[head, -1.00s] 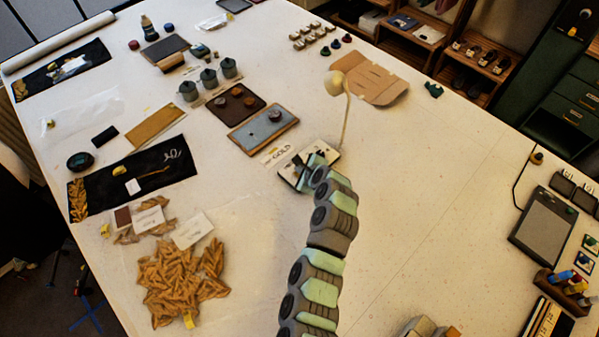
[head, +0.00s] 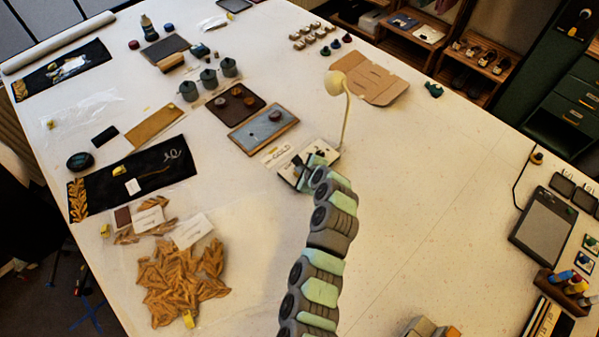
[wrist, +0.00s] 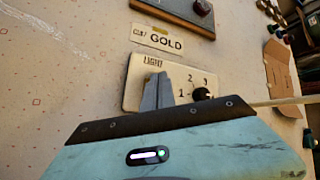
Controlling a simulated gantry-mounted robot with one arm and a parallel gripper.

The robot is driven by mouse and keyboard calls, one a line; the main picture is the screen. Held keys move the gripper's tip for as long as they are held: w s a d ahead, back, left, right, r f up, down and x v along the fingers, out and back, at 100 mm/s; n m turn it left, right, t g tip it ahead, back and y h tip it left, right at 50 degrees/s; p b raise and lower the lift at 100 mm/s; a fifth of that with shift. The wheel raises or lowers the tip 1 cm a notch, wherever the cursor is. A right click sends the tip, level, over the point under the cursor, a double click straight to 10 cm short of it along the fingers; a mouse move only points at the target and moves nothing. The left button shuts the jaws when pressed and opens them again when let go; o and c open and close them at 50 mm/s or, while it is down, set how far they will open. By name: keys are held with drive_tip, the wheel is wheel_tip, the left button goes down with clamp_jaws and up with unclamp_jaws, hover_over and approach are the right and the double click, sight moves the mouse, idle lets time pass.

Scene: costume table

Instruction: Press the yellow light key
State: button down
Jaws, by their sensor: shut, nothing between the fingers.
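A pale control panel (wrist: 134,92) marked LIGHT lies on the table in the wrist view, with a black knob (wrist: 202,94) and printed numbers at its right. My gripper (wrist: 157,82) is shut and empty, its fingertips over the panel's left part, just below the LIGHT label. I cannot make out a yellow key; the fingers cover that part of the panel. Whether the tips touch the panel cannot be told. In the head view the panel (head: 330,160) is partly hidden by my gripper (head: 299,164). A cream lamp (head: 335,84) on a thin stem rises beside it.
A GOLD card (wrist: 158,40) lies just beyond the panel. A blue-topped board (head: 262,130) and a brown tray (head: 233,103) with round pieces lie behind it. A cardboard piece (head: 370,80) is near the lamp. The table right of my arm is mostly clear.

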drive_tip(key=shift+f, duration=0.6)
drive_tip(key=shift+r, duration=0.1)
drive_tip(key=shift+r+p, duration=0.45)
drive_tip(key=shift+r, duration=0.15)
wheel_tip(320, 180, up, 6)
drive_tip(key=p, duration=0.4)
idle(0.4)
